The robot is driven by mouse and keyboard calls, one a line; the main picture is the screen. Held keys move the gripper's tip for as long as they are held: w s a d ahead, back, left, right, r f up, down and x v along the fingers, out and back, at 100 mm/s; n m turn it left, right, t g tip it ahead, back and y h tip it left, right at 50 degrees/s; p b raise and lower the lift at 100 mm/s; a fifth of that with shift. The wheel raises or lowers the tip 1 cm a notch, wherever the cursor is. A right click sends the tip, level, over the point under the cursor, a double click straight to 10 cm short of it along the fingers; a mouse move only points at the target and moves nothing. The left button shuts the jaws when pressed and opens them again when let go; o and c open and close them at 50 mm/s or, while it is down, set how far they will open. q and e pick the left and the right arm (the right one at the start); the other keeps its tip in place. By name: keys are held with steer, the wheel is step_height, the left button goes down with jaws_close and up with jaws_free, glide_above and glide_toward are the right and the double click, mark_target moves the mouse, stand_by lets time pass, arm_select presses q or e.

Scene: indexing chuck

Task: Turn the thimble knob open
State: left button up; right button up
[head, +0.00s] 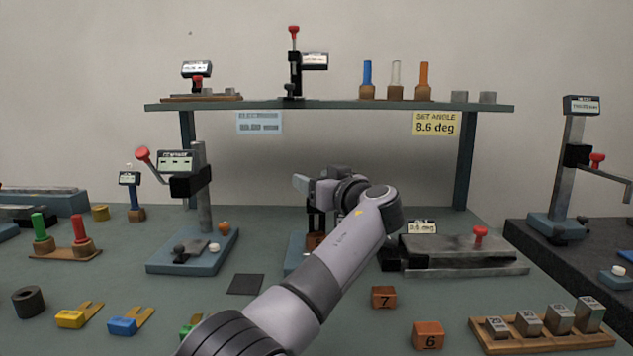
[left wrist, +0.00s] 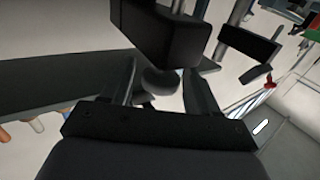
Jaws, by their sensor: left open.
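My left gripper (head: 325,192) is at the middle of the bench, in front of an instrument on a blue base (head: 297,250). The arm covers most of this instrument in the head view. In the left wrist view my left gripper (left wrist: 163,88) is open, with one finger on each side of a dark, rounded knob (left wrist: 160,79), which looks like the thimble knob. I cannot tell whether the fingers touch it. A dark block-shaped housing (left wrist: 155,30) is just beyond the fingers. The right gripper is not in view.
A stand with a red-knobbed lever (head: 143,154) is on the left and a long grey vise-like block (head: 455,250) on the right. A shelf (head: 330,105) spans the back. Numbered blocks (head: 384,297) and a wooden tray (head: 485,340) are at front right.

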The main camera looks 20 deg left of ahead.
arm_select(q)
steer(key=shift+d, duration=0.1)
steer(key=b+v, duration=0.1)
steer(key=v, duration=0.6)
steer(key=shift+o, duration=0.2)
